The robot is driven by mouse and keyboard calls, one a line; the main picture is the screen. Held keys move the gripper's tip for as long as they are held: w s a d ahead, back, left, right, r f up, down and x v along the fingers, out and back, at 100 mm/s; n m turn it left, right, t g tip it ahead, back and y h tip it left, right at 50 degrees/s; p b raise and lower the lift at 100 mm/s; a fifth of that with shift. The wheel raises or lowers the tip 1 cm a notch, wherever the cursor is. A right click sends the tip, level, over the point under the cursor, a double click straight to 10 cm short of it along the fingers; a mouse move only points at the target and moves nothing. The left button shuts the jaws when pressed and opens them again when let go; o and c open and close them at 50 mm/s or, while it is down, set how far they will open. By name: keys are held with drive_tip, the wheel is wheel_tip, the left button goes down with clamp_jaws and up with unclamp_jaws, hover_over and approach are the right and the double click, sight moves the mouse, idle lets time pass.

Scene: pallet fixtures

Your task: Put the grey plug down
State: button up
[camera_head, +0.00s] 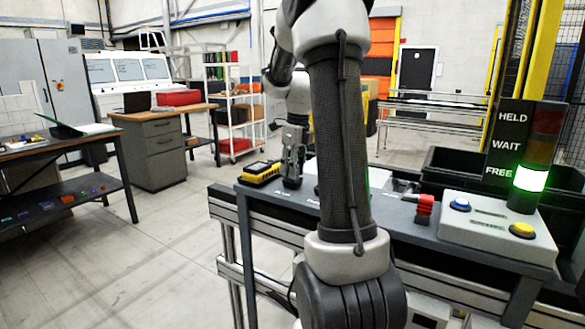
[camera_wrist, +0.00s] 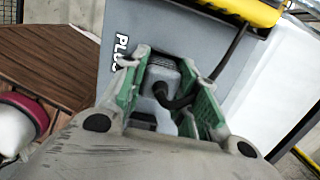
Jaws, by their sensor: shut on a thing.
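My gripper (camera_wrist: 166,62) is shut on the grey plug (camera_wrist: 162,82), with a green-lined finger on either side of it. A black cable bends out of the plug and runs up toward a yellow device (camera_wrist: 245,10). The plug is over or at the grey bench top beside the printed word "PLUG"; I cannot tell whether it touches the surface. In the head view my gripper (camera_head: 291,168) points down at the left end of the bench (camera_head: 400,232), right of the yellow device (camera_head: 260,173). The plug itself cannot be made out there.
A red block (camera_head: 424,208) and a grey button box (camera_head: 497,230) with blue and yellow buttons stand further right on the bench. A signal tower (camera_head: 530,180) is lit green at "FREE". Black bins (camera_head: 465,170) are behind. My arm hides the bench's middle.

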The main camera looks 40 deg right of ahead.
drive_tip(key=o, duration=1)
drive_tip(key=shift+f, duration=0.1)
wheel_tip(320, 180, up, 11)
drive_tip(key=s, duration=0.1)
drive_tip(key=s+a+r+n, duration=0.2)
drive_tip(key=s+a+n, duration=0.3)
drive_tip(key=a+n, duration=0.15)
drive_tip(key=s+a+f+n+t, duration=0.1)
drive_tip(key=s+a+n, duration=0.3)
drive_tip(key=n, duration=0.4)
drive_tip(key=s+a+f+n+t, duration=0.1)
drive_tip(key=s+a+f+n, duration=0.2)
drive_tip(key=s+n, duration=0.4)
drive_tip(key=s+a+f+n+t, duration=0.1)
drive_tip(key=s+a+f+n, duration=0.2)
drive_tip(key=n, duration=0.7)
drive_tip(key=shift+s+a+f+n, duration=0.2)
drive_tip(key=shift+s+a, duration=0.25)
drive_tip(key=shift+s, duration=0.15)
drive_tip(key=shift+s+a+f+n, duration=0.15)
drive_tip(key=shift+s+a, duration=0.25)
drive_tip(key=shift+s, duration=0.2)
